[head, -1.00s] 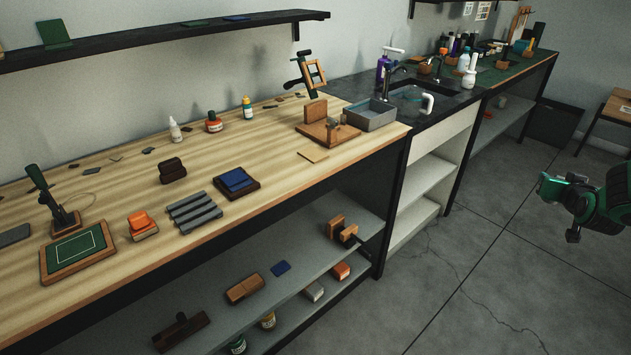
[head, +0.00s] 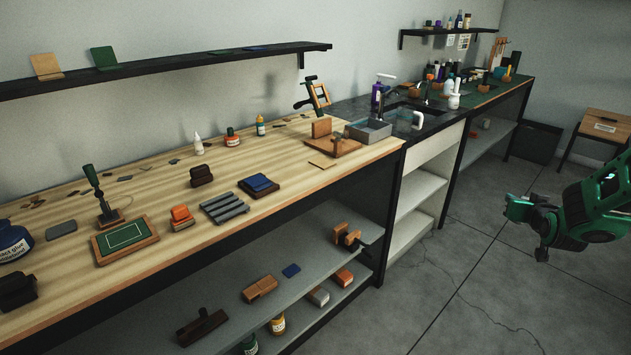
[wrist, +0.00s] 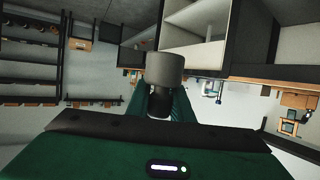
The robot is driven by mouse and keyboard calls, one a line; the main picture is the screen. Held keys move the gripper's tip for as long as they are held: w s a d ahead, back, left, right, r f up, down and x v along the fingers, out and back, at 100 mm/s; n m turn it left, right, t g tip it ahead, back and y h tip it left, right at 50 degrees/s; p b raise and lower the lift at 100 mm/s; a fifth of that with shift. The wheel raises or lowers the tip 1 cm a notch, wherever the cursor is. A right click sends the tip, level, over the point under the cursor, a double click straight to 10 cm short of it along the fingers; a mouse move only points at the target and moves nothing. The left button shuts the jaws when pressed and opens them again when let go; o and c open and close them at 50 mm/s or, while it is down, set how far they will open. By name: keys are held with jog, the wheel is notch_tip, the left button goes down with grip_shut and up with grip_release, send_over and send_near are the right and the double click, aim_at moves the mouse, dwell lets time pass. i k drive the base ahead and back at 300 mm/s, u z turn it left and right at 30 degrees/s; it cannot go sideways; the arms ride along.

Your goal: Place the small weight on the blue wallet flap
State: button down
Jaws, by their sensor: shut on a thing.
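The blue wallet flap (head: 258,182) is a dark blue flat piece on a brown leather base on the wooden bench, beside a grey ridged block. My gripper (head: 542,245) is over the floor to the right, well away from the bench. It is shut on a grey cylinder with a dark neck (wrist: 165,69), which looks like the small weight. In the head view the held thing is only a small dark shape below the green hand. The wrist view shows the cylinder sticking out past the green fingers.
A green mat board (head: 124,236), an orange-topped block (head: 181,217) and a brown block (head: 201,175) stand near the wallet. A wooden jig (head: 333,143) and grey tray (head: 368,131) are toward the sink. A shelf (head: 170,63) hangs above. The floor is clear.

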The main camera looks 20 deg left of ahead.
aim_at(255, 179)
jog(key=u, duration=0.85)
